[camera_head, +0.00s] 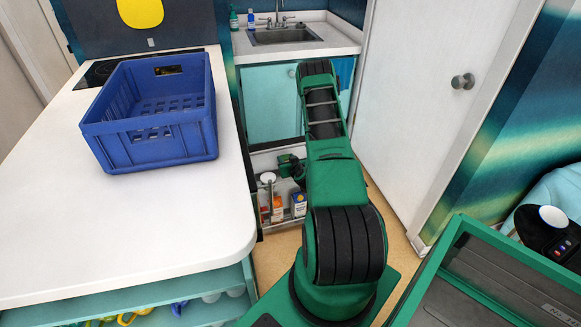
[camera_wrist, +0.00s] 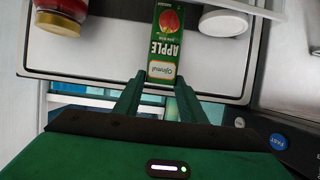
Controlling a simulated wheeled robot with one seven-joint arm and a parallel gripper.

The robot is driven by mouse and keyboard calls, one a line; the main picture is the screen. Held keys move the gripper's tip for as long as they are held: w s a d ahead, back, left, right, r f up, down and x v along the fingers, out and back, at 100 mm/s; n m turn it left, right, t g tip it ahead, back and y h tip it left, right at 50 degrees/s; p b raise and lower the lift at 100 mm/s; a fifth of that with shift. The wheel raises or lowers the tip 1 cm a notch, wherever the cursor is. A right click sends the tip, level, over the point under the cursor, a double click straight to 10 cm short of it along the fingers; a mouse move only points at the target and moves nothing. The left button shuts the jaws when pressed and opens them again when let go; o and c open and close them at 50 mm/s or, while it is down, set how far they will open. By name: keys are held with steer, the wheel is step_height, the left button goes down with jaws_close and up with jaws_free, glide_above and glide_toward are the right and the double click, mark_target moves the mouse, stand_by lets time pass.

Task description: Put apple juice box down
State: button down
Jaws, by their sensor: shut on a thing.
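The apple juice box (camera_wrist: 166,42) is green and white with a red apple picture and shows in the wrist view. My gripper (camera_wrist: 160,80) has one finger on each side of the box's near end and is shut on it. The box appears over or on a white shelf surface (camera_wrist: 110,55); I cannot tell whether it touches it. In the head view my arm reaches down to a low open compartment under the sink, and my gripper there is partly hidden. I cannot pick out the juice box for certain in the head view.
A red jar with a yellowish rim (camera_wrist: 60,20) stands left of the box, and a white-lidded container (camera_wrist: 223,21) close on its right. Several small packages stand in the low compartment. A blue crate (camera_head: 158,143) sits on the white counter (camera_head: 150,225). A white door (camera_head: 425,110) is at right.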

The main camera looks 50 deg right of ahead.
steer(key=shift+d+f, duration=0.3)
steer(key=shift+f, duration=1.95)
steer(key=c, duration=1.1)
jaws_free()
steer(key=shift+a+r, duration=0.1)
steer(key=shift+r, duration=0.1)
steer(key=shift+v, duration=6)
